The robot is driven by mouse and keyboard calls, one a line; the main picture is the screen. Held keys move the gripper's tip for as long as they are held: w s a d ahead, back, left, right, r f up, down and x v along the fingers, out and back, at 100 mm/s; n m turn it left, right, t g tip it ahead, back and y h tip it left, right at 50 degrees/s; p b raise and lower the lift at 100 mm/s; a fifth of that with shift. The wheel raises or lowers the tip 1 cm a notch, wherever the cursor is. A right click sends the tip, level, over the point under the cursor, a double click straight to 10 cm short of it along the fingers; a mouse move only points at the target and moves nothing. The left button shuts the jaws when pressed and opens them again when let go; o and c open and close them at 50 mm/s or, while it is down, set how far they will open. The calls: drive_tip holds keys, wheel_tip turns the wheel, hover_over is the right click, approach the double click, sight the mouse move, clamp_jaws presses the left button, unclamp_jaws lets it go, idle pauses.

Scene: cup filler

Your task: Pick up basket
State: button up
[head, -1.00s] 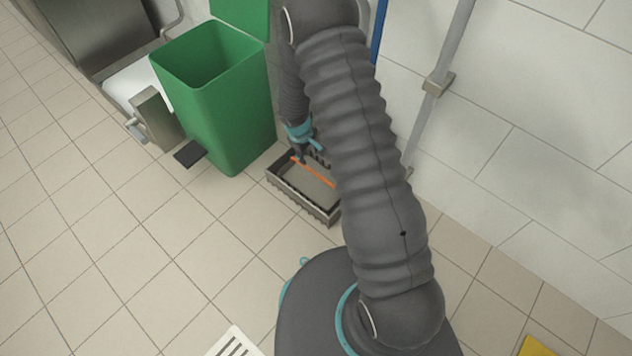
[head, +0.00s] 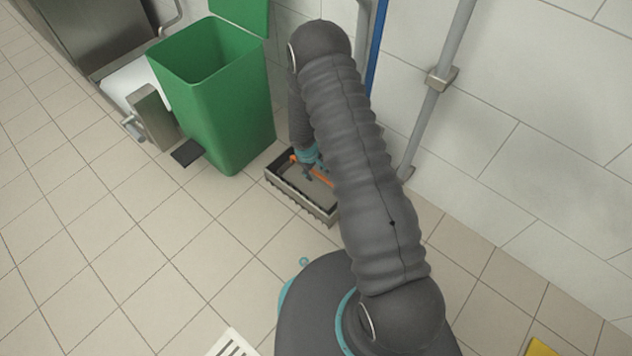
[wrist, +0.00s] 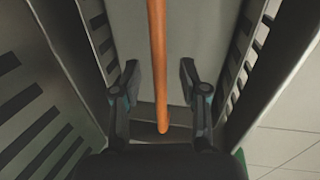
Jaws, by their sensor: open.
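The basket (head: 318,211) is a grey slatted box on the floor beside the green bin, partly hidden behind my arm in the head view. Its orange handle (head: 322,177) runs across its top. In the wrist view the orange handle (wrist: 158,60) lies lengthwise between the two fingers, and the slatted basket walls (wrist: 55,75) stand on both sides. My gripper (wrist: 160,80) is open, with a finger on either side of the handle and gaps between. In the head view my gripper (head: 310,172) is at the basket, over its inside.
A green bin (head: 225,110) with its lid up stands left of the basket, its dark pedal (head: 187,153) low in front. The tiled wall and a grey pipe (head: 437,90) are to the right. Open tiled floor (head: 130,240) lies left and in front.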

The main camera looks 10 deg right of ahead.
drive_tip(key=shift+w+f, duration=0.1)
drive_tip(key=shift+f, duration=0.4)
clamp_jaws()
drive_tip(key=shift+r, duration=0.1)
